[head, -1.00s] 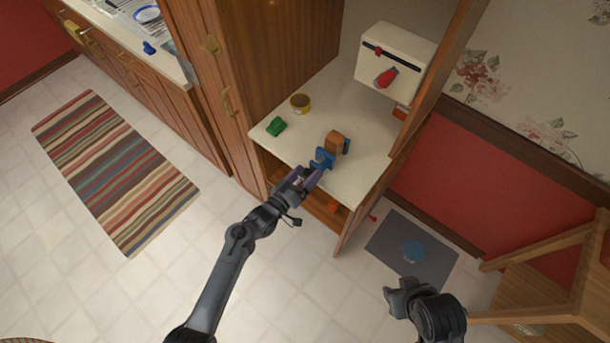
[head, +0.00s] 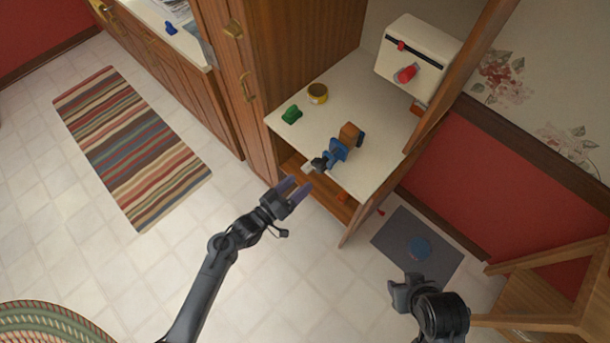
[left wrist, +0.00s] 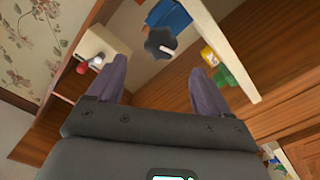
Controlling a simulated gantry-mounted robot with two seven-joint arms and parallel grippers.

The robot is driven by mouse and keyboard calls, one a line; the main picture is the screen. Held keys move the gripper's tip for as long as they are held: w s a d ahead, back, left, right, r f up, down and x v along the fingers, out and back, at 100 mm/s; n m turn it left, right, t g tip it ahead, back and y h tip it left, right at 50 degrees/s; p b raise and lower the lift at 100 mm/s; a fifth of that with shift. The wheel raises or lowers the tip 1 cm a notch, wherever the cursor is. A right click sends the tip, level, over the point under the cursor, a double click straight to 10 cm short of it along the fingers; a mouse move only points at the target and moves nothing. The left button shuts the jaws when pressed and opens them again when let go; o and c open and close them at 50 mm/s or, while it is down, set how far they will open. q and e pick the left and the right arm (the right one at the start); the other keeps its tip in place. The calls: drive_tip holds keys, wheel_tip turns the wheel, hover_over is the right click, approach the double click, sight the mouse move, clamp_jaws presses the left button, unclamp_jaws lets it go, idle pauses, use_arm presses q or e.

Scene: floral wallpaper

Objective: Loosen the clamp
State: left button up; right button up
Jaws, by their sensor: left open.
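The clamp (head: 337,151) is blue with a dark star-shaped knob (head: 319,163) and sits at the front edge of the white shelf, beside a brown wooden block (head: 350,134). In the left wrist view the clamp's blue body (left wrist: 170,16) and its dark knob (left wrist: 160,42) show ahead, between the fingers. My left gripper (head: 295,190) is open and empty, in front of the shelf and apart from the knob. My right gripper (head: 402,288) is low at the right, away from the clamp; its jaws are not clear.
A green object (head: 292,114) and a yellow tin (head: 318,93) stand on the shelf (head: 368,104). A white box with a red handle (head: 417,60) is at the back.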

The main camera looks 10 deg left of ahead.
sight(315, 168)
use_arm(q)
drive_tip(key=shift+s+a, duration=0.4)
drive_tip(key=shift+s, duration=0.15)
drive_tip(key=w+d+m+b, duration=0.1)
drive_tip(key=w+d+b, duration=0.1)
drive_tip(key=b, duration=0.1)
drive_tip(key=w+d+m+b, duration=0.2)
drive_tip(key=w, duration=0.1)
drive_tip(key=w+d+m+b, duration=0.2)
drive_tip(key=w+b, duration=0.1)
drive_tip(key=shift+d+b, duration=0.2)
drive_tip(key=shift+b, duration=0.15)
idle(0.4)
drive_tip(key=shift+c, duration=0.4)
